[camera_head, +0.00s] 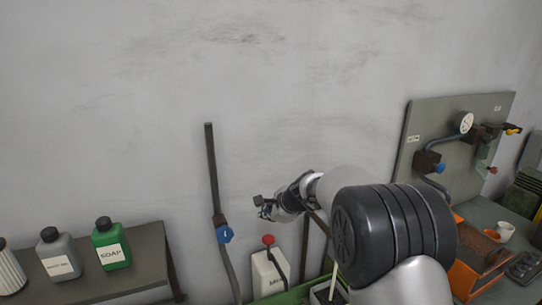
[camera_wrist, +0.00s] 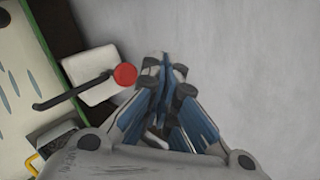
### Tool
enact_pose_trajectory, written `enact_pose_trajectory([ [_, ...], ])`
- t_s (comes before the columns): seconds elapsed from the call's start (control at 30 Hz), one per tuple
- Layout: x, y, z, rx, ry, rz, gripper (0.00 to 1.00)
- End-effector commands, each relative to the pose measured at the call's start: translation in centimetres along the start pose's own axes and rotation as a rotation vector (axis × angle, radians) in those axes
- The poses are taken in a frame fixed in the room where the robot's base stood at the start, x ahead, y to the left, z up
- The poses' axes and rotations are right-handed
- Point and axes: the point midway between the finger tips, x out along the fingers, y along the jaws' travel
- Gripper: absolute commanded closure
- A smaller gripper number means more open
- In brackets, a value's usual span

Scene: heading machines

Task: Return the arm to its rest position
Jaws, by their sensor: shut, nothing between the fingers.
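My gripper (camera_head: 266,207) is held up in front of the grey wall, right of a vertical pipe in the head view. My arm reaches to it from the lower right. In the wrist view my gripper (camera_wrist: 165,75) has its fingers together at the tips, with nothing held. A white container with a red knob (camera_wrist: 125,75) and a dark lever lies beyond and to the left of the fingers. The red knob also shows below the gripper in the head view (camera_head: 268,240). The gripper appears apart from it.
A shelf (camera_head: 95,268) at left holds a green soap bottle (camera_head: 111,247) and a grey bottle (camera_head: 58,256). The pipe has a blue valve knob (camera_head: 225,234). A panel (camera_head: 425,125) with a gauge stands at right, above a bench with an orange machine (camera_head: 470,262). The upper wall is clear.

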Motion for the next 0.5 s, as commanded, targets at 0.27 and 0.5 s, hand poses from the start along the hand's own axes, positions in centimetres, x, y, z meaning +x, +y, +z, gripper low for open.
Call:
enact_pose_trajectory([
  [0.27, -12.4, 5.0, 1.4, -0.473, 0.030, 0.076, 1.00],
  [0.5, -21.7, 12.8, 0.4, -0.877, 0.072, 0.176, 1.00],
])
